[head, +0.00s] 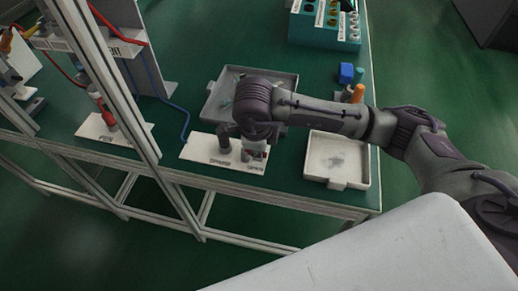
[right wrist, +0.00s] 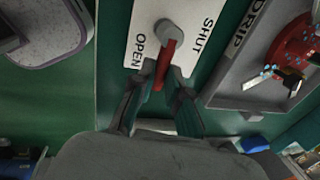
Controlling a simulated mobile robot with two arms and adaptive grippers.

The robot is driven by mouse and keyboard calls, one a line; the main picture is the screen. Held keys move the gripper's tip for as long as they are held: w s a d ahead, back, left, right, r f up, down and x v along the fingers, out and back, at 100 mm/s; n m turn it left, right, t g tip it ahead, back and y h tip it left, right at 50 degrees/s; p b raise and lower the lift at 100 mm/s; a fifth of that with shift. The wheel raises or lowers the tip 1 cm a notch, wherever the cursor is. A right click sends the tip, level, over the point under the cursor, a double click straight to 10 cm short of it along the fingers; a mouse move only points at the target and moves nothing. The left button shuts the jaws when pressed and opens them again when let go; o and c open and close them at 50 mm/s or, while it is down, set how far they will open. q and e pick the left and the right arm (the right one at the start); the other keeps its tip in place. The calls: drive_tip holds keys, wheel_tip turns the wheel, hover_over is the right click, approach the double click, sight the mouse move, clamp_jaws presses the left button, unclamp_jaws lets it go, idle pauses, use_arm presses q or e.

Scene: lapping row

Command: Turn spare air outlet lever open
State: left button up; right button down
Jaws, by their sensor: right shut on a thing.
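The spare air outlet lever (right wrist: 166,58) is a red bar on a round grey pivot (right wrist: 166,32). Its white plate (right wrist: 139,42) carries the words OPEN on the left and SHUT on the right in the right wrist view. The lever points down the picture, between the two words. My right gripper (right wrist: 164,78) is shut on the lever, one finger on each side of it. In the head view my right gripper (head: 255,151) is over the right end of the white plate (head: 196,149) and hides most of the lever. My left gripper is not in view.
A grey drip tray (head: 222,84) lies behind my right arm, and a pale tray (head: 314,170) lies to the right. A blue hose (head: 153,76) and a metal frame post (head: 118,82) stand to the left. A teal rack (head: 325,38) is at the back.

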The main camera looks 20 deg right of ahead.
idle(0.4)
drive_tip(key=c, duration=1.2)
unclamp_jaws()
drive_tip(key=shift+o, duration=0.2)
wheel_tip(320, 180, up, 12)
drive_tip(key=s+a, duration=0.1)
drive_tip(key=s, duration=0.1)
drive_tip(key=shift+a, duration=0.2)
drive_tip(key=shift+f, duration=0.15)
